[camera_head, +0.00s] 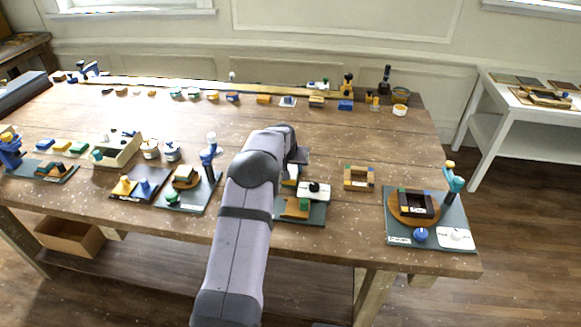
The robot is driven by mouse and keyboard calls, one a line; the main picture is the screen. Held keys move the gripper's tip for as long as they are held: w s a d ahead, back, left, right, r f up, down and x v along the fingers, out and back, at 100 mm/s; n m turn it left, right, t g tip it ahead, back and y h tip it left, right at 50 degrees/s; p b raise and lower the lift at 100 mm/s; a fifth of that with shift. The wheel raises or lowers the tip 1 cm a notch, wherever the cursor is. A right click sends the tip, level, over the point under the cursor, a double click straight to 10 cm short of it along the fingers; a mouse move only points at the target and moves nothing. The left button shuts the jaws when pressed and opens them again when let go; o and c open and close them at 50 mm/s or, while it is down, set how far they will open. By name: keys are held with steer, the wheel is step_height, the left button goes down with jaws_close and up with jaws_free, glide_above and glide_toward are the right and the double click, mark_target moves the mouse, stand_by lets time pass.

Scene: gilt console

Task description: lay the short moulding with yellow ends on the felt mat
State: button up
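My arm reaches from the bottom centre onto the wooden table (340,135). Its far end, with my gripper (295,167), comes down near the table's middle, largely hidden behind the arm. I cannot see whether its fingers are open or hold anything. Small yellowish pieces lie in the back row, one (213,96) left of centre and one (263,99) further right. Another yellow piece (62,145) lies at the left. They are too small to tell which is the short moulding with yellow ends. Several dark mats lie on the table; I cannot tell which is felt.
A dark green board (315,213) with blocks and a white-topped device lies right of my arm. A small wooden frame (359,178) lies beyond it. A larger board (455,238) holds a round frame stand at the right. A long gilt strip (190,85) runs along the back.

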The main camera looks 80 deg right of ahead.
steer(key=shift+o, duration=1.2)
steer(key=shift+r+p, duration=0.65)
steer(key=shift+r, duration=0.15)
steer(key=shift+a+r+b, duration=0.15)
steer(key=shift+a+b, duration=0.1)
steer(key=shift+b, duration=0.2)
steer(key=b+v, duration=0.3)
steer(key=v, duration=0.8)
steer(key=shift+b, duration=0.3)
steer(key=shift+r, duration=0.1)
